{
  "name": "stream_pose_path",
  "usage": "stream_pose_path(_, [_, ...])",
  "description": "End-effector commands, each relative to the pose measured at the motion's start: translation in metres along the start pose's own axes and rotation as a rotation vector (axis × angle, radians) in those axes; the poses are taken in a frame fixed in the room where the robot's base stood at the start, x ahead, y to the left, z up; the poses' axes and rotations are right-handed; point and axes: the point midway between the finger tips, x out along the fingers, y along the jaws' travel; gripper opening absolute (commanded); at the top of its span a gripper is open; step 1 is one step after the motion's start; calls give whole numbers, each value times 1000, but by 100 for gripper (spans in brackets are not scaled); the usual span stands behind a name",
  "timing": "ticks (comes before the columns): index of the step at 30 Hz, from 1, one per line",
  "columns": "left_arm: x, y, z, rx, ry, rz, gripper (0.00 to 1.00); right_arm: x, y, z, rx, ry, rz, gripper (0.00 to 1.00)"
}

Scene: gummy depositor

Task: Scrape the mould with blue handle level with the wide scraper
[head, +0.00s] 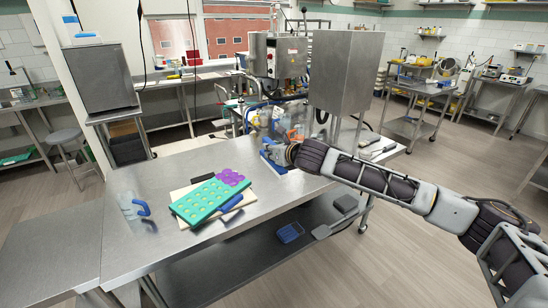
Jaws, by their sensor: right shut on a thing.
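A teal mould (208,200) with rows of pale yellowish cavities lies on the steel table, on a pale board (184,193). A blue handle-like part (231,214) shows at its near right edge. A purple mould (231,177) lies against its far right end. My right gripper (273,154) is over the table's far right part, to the right of the moulds and apart from them. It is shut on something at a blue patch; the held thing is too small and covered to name. I cannot pick out the wide scraper for certain. My left gripper is out of view.
A clear jug with a blue handle (142,208) stands at the table's left. Dark-handled tools (383,150) lie at the right end. A blue container (290,232) is on the lower shelf. The table's front is clear.

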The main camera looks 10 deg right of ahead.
Motion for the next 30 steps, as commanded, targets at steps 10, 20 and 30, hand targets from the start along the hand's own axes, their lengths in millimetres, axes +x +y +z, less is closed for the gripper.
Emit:
stream_pose_path(10, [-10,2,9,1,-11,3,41,3,-10,35,-10,-4,16,0])
stream_pose_path(20, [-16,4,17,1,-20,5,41,7,-18,56,-17,-3,37,0])
stream_pose_path(30, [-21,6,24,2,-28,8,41,9,-25,73,-28,-3,62,0])
